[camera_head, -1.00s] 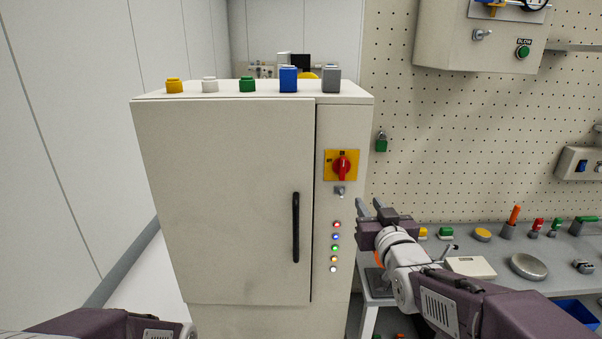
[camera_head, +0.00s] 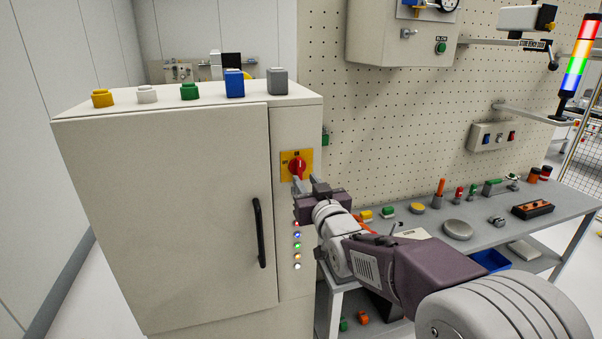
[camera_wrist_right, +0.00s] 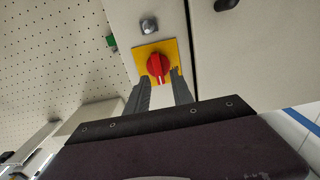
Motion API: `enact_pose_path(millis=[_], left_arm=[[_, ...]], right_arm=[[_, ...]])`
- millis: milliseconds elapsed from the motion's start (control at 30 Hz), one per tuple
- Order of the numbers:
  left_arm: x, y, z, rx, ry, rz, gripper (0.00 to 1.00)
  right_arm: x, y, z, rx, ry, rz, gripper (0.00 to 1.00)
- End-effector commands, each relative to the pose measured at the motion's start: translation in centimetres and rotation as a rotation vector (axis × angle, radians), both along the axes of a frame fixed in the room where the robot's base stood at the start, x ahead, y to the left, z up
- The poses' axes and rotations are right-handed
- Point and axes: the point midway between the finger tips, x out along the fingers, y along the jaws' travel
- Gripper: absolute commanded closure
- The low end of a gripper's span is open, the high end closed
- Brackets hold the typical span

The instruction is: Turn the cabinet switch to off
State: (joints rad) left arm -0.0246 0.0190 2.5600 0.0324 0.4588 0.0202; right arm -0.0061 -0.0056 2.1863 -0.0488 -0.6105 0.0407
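The cabinet switch is a red rotary knob (camera_head: 297,166) on a yellow square plate (camera_head: 287,173), on the narrow right front panel of the white cabinet (camera_head: 180,200). In the head view my right gripper (camera_head: 308,184) is just below the knob, its fingers pointing at the plate. In the right wrist view the red knob (camera_wrist_right: 158,64) lies just beyond and between the tips of my right gripper (camera_wrist_right: 161,84), which are apart with nothing between them. The knob's grip stands roughly upright. Contact with the knob cannot be told. My left gripper is not in view.
Coloured blocks, such as a blue one (camera_head: 234,84), stand on the cabinet top. A black door handle (camera_head: 260,232) is left of my right gripper, and a column of small lights (camera_head: 297,246) is below it. A grey workbench (camera_head: 470,231) with small parts stands to the right.

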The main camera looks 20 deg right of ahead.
Motion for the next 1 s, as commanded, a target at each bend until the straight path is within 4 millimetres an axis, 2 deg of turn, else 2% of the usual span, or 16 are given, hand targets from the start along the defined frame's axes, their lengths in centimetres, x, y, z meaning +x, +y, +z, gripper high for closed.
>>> enact_pose_path(millis=[567,767,933,967,1000], left_arm=[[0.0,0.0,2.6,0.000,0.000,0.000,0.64],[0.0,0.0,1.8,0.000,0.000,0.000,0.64],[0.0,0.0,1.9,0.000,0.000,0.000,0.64],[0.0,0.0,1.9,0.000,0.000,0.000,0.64],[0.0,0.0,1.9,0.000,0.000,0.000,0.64]], right_arm=[[4.7,0.2,0.2,-0.001,0.001,0.000,0.72],[5.0,0.1,-0.2,0.000,0.000,0.000,0.72],[5.1,0.1,0.0,0.000,0.000,0.000,0.72],[5.1,0.1,0.0,0.000,0.000,0.000,0.75],[5.1,0.1,0.0,0.000,0.000,0.000,0.86]])
